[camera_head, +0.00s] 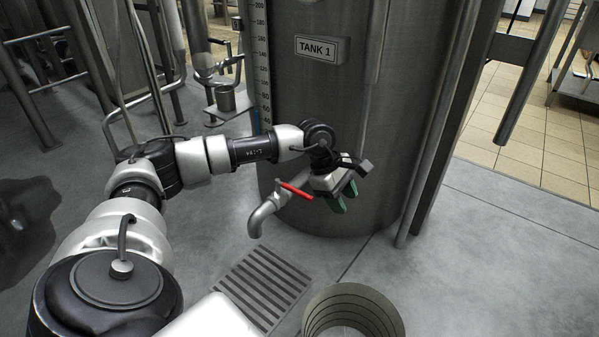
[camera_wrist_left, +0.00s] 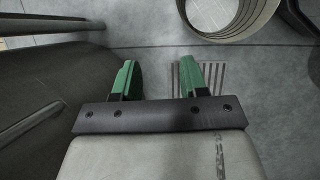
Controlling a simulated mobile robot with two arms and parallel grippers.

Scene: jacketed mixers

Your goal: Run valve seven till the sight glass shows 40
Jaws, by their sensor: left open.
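A tap with a red lever (camera_head: 297,190) and a bent metal spout (camera_head: 262,217) sticks out low from the grey tank (camera_head: 335,110) labelled TANK 1. No valve number is readable. The sight glass (camera_head: 255,121) runs up the tank's left side beside a scale. My left gripper (camera_head: 343,198) is open and empty, just right of the lever's lower end; contact cannot be told. Its green fingers show apart in the left wrist view (camera_wrist_left: 158,78), where the lever does not show.
A ribbed round container (camera_head: 318,318) stands on the floor at the bottom, right of a drain grate (camera_head: 262,287). The container also shows in the left wrist view (camera_wrist_left: 245,25). Metal pipes flank the tank.

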